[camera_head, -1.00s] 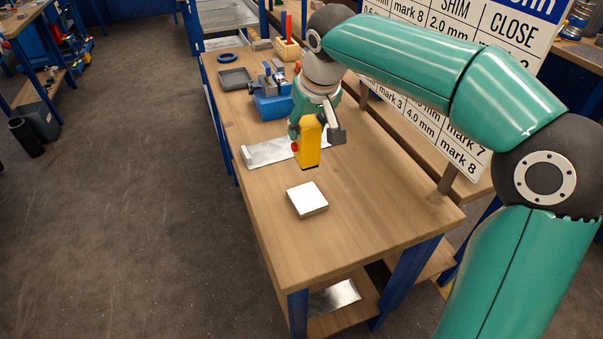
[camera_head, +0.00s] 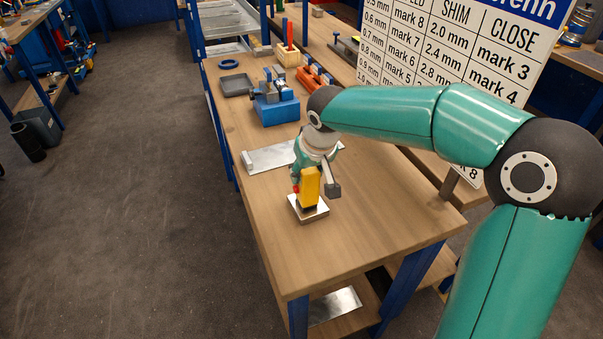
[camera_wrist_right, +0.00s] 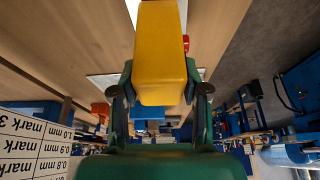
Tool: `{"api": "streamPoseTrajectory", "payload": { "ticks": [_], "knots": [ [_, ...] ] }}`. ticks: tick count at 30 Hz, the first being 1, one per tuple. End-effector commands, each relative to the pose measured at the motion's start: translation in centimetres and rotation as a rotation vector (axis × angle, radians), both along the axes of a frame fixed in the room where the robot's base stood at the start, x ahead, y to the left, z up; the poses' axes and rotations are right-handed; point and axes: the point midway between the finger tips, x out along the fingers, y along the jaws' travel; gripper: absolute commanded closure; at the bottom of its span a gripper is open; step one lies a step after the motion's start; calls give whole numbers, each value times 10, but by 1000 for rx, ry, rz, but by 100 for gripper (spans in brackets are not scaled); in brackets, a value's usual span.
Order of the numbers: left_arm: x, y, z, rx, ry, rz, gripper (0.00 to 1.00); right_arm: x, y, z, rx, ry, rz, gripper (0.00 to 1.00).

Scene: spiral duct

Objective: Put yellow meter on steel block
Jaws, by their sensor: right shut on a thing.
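The block is a small, pale square slab lying on the wooden bench. My right gripper (camera_head: 310,172) is shut on the meter's upper part. In the right wrist view the yellow meter (camera_wrist_right: 162,55) sits between the two fingers, with a bit of the block showing behind it. My left gripper is not in view.
A flat metal plate (camera_head: 268,158) lies behind the block. A blue vise (camera_head: 276,108), a grey tray (camera_head: 236,84) and a blue ring (camera_head: 228,64) stand farther back. A large lettered sign (camera_head: 470,50) is at the right. The front of the bench top (camera_head: 340,240) is clear.

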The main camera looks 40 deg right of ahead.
Motion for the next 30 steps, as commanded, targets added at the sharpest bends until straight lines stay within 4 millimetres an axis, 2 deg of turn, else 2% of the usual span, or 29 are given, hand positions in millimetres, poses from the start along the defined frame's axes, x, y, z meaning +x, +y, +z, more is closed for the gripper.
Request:
{"api": "streamPoseTrajectory", "payload": {
  "ticks": [4,5,9,22,26,30],
  "knots": [
    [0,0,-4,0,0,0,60,0,0,-3,0,-1,-1,99],
    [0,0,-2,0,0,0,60,0,0,-2,0,0,0,50],
    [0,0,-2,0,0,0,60,0,0,-2,0,0,-1,30],
    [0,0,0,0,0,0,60,-1,0,5,0,-1,-1,30],
    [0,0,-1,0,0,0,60,-7,2,22,0,-5,-1,30],
    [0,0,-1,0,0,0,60,-17,5,47,-1,-6,0,30]
  ]
}}
